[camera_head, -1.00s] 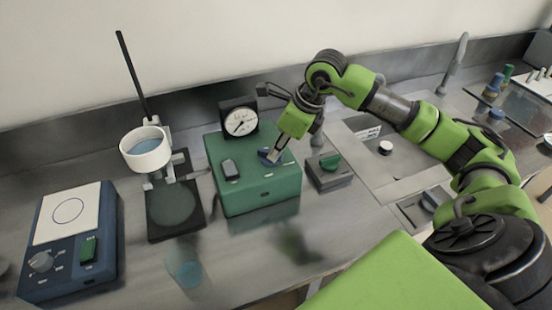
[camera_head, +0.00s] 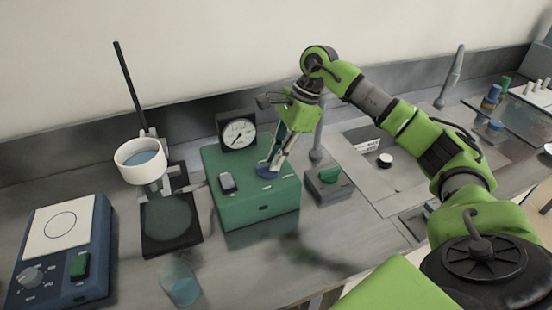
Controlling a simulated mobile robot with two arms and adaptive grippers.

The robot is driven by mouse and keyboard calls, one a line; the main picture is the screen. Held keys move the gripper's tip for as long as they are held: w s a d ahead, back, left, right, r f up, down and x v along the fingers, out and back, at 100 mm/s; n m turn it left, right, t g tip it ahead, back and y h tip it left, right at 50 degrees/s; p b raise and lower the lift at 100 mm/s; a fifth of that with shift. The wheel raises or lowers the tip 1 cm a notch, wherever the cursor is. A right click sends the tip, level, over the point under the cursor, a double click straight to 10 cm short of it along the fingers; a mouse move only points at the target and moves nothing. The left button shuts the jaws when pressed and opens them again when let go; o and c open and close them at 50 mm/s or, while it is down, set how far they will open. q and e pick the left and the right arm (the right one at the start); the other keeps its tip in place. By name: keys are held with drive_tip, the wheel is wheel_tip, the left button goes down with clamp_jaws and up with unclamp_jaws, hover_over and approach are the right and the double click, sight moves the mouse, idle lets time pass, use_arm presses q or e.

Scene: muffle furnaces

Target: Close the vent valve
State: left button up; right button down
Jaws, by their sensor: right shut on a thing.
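The green box (camera_head: 250,207) stands on the bench in the middle of the head view, with a round dial gauge (camera_head: 238,132) at its back. On its top are a grey rocker switch (camera_head: 227,183) at the left and a blue valve knob (camera_head: 264,173) at the right. My right gripper (camera_head: 270,168) comes down from above right, tilted, with its fingertips at the blue knob and shut on it. The fingers cover part of the knob. My left gripper is out of view.
A stand with a white bowl (camera_head: 141,172) and a blue hotplate (camera_head: 62,262) are at the left. A glass beaker (camera_head: 181,287) stands in front of the stand. A small grey box with a green knob (camera_head: 329,175) is just right of the green box.

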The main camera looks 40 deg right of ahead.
drive_tip(key=shift+w+r, duration=0.1)
idle(0.4)
drive_tip(key=c, duration=2.1)
unclamp_jaws()
drive_tip(key=v, duration=1.2)
